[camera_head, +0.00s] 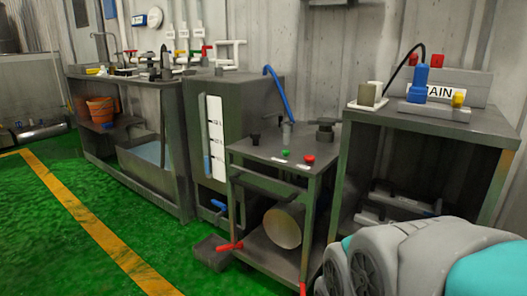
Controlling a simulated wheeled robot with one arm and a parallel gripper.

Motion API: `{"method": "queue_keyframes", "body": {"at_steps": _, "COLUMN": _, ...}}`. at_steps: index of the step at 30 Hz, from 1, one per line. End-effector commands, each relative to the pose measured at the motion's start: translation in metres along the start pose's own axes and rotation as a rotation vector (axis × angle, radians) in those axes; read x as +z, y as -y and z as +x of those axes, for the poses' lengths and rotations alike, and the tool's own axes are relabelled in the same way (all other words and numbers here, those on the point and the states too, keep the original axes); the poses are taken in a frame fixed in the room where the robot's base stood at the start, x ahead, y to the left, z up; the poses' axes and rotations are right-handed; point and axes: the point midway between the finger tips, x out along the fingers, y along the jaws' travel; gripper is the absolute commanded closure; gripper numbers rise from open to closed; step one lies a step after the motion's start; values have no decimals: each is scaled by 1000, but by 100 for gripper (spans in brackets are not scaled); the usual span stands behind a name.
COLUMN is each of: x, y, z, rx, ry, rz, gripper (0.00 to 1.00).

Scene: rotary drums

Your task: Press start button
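A small metal table (265,149) stands in the middle of the view. On its top near the front are a green button (286,153) and a red button (309,159), with small white labels beside them. The label text is too small to read, so I cannot confirm which is the start button. Nothing covers either button. My gripper is not in view. A grey and teal part of my own body fills the lower right corner.
A blue hose (279,90) rises behind the buttons. A taller table (440,124) with a blue device (417,84) stands to the right. A sink bench (150,84) is on the left. Green floor (50,225) is clear at left.

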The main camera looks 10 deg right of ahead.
Motion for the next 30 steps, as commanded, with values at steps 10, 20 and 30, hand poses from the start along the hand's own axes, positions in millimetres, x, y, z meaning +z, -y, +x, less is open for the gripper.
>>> {"method": "queue_keyframes", "body": {"at_steps": 10, "x": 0, "y": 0, "z": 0, "rx": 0, "ry": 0, "rz": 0, "gripper": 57}}
{"method": "queue_keyframes", "body": {"at_steps": 20, "x": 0, "y": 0, "z": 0, "rx": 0, "ry": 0, "rz": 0, "gripper": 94}}
{"method": "queue_keyframes", "body": {"at_steps": 30, "x": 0, "y": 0, "z": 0, "rx": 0, "ry": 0, "rz": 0, "gripper": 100}}
